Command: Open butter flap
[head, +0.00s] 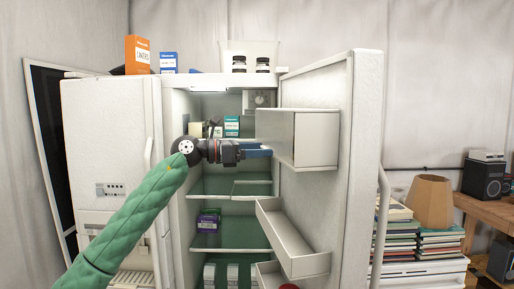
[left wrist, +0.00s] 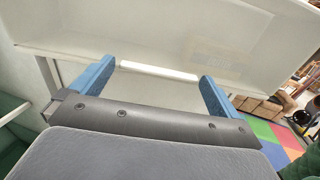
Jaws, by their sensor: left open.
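The butter flap (head: 275,136) is the pale front panel of a box-like compartment high on the inside of the open fridge door. It looks shut. My left gripper (head: 262,151) reaches in from the left at the flap's height, its blue fingers at the flap's left side. In the left wrist view the gripper (left wrist: 157,72) is open, its two fingers wide apart with nothing held. A pale panel (left wrist: 190,45) with a bright strip along its edge lies just past the fingertips. Whether the fingers touch it cannot be told. My right gripper is not in view.
The open fridge door (head: 347,200) stands on the right, with a lower door bin (head: 305,265) jutting out under the flap. Glass shelves (head: 235,240) hold small boxes behind my gripper. Books (head: 415,240) and a lampshade (head: 430,202) stand right of the door.

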